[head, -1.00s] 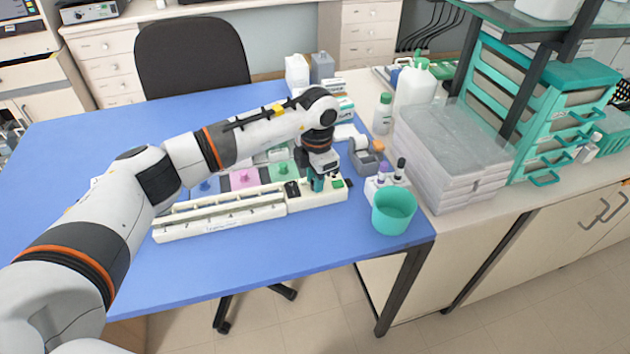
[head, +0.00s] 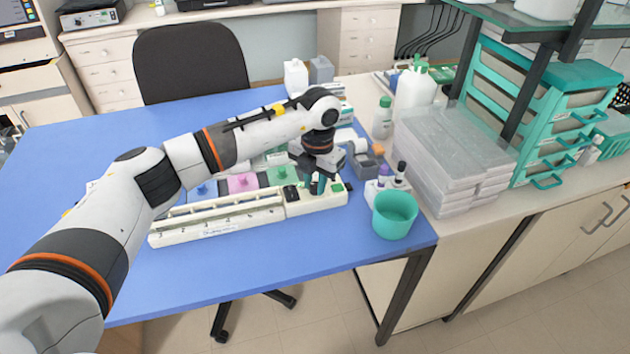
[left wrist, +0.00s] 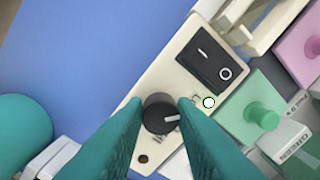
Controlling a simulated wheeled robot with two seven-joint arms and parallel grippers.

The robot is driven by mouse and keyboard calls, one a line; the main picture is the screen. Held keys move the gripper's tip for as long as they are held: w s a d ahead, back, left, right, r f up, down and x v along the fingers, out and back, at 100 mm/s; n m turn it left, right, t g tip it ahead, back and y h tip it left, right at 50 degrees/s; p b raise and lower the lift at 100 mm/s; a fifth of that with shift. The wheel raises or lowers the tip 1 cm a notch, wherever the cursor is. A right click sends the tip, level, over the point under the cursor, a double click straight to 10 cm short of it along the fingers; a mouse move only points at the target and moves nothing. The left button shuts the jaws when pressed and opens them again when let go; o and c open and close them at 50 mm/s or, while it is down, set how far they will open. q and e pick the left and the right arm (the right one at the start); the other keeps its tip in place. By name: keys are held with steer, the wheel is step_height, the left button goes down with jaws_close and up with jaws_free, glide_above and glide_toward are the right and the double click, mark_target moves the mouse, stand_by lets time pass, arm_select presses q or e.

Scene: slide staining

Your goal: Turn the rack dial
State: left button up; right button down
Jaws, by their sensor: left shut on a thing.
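The slide rack (head: 220,218) is a long cream unit lying along the blue table in the head view, with a control panel at its right end. In the left wrist view the black dial (left wrist: 159,114) with a white pointer mark sits on that panel, near the black rocker switch (left wrist: 206,58). My left gripper (left wrist: 162,112) points down over the panel with its teal fingers on either side of the dial, shut on it. In the head view the left gripper (head: 317,186) hides the dial. My right gripper is not in view.
A teal cup (head: 394,214) stands at the table's right edge, near small capped bottles. Pink (head: 241,182) and green (head: 283,175) lidded dishes sit behind the rack. The table's left side and front strip are clear.

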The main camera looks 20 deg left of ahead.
arm_select(q)
steer(key=o, duration=1)
steer(key=shift+r, duration=0.15)
steer(key=r, duration=0.4)
steer(key=r+b, duration=0.1)
steer(key=r, duration=0.3)
steer(key=r+b, duration=0.1)
steer(key=r, duration=0.2)
steer(key=shift+d+r, duration=0.25)
steer(key=shift+r, duration=0.15)
steer(key=shift+s, duration=0.1)
